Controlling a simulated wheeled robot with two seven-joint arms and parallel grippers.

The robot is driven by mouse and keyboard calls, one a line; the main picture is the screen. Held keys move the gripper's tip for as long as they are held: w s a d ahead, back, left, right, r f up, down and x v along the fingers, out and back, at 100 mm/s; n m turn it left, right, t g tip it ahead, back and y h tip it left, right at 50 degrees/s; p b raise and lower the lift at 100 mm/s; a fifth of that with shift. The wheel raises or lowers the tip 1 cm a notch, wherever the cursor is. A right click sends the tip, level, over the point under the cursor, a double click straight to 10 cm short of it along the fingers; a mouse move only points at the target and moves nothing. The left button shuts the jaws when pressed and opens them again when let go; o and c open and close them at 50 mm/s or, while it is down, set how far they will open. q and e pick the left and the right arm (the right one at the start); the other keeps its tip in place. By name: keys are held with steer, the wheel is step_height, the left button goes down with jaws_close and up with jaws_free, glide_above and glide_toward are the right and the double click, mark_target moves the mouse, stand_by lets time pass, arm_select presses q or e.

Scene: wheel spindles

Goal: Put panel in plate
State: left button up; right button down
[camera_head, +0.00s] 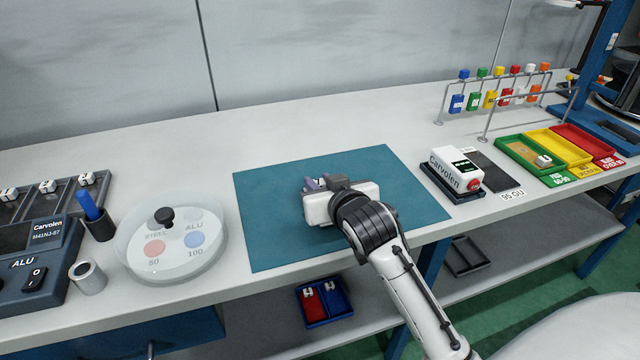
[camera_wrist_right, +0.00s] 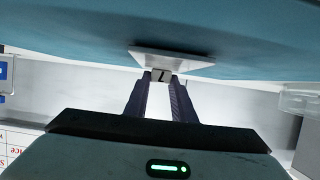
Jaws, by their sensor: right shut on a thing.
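My right gripper (camera_head: 317,184) is low over the blue-green mat (camera_head: 275,235). In the right wrist view its two dark fingers (camera_wrist_right: 161,80) are shut on a small grey block with a dark mark, at the face of a flat white piece, seemingly the panel (camera_wrist_right: 171,60). The panel is close to the mat; I cannot tell whether it touches it. A round clear-and-white plate (camera_head: 175,265) with a black knob and red and blue spots stands left of the mat. My left gripper is not in view.
Right of the mat stand a white Carvolen meter (camera_head: 457,168) and coloured trays (camera_head: 558,150). The mat around my gripper is clear.

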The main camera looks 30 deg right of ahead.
steer(key=shift+f, duration=0.1)
steer(key=c, duration=1.5)
jaws_free()
